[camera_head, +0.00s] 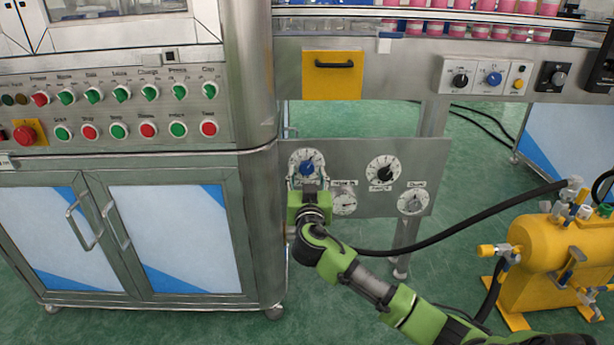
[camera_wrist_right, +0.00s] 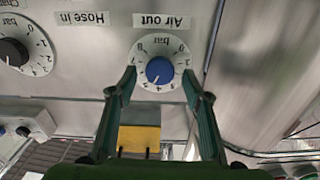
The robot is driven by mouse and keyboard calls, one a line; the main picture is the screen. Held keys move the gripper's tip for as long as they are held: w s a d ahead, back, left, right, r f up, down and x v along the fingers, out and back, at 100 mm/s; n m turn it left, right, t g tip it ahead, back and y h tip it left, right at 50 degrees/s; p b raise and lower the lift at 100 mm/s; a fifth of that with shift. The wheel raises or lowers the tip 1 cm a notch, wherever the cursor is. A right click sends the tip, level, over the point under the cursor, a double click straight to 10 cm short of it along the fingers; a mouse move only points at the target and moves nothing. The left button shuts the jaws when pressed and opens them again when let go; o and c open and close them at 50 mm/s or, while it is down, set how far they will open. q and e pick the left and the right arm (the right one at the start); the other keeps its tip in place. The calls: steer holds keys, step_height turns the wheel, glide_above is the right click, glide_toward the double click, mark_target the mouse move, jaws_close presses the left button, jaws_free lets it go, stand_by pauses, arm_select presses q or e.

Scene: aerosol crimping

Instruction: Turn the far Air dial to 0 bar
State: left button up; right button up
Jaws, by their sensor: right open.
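A blue dial (camera_head: 307,168) on a round white bar scale sits at the left of the low grey panel. In the right wrist view the blue dial (camera_wrist_right: 159,70) appears upside down, with the label "Air out" above it. My right gripper (camera_head: 308,182) is in front of it. In the right wrist view the open fingers of my right gripper (camera_wrist_right: 159,76) stand on either side of the blue knob, with nothing held. I cannot tell whether they touch it. The exact pointer reading is too small to tell. My left gripper is not in view.
A black dial (camera_head: 383,170) sits right of the blue one, with two round gauges, including the right one (camera_head: 412,202), below. A steel cabinet (camera_head: 165,230) stands close on the left. A yellow tank (camera_head: 555,260) stands at the right, with a black hose (camera_head: 465,222) running from the panel area.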

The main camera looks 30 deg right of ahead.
steer(key=shift+w+d, duration=0.35)
steer(key=shift+w, duration=0.2)
steer(key=c, duration=1.1)
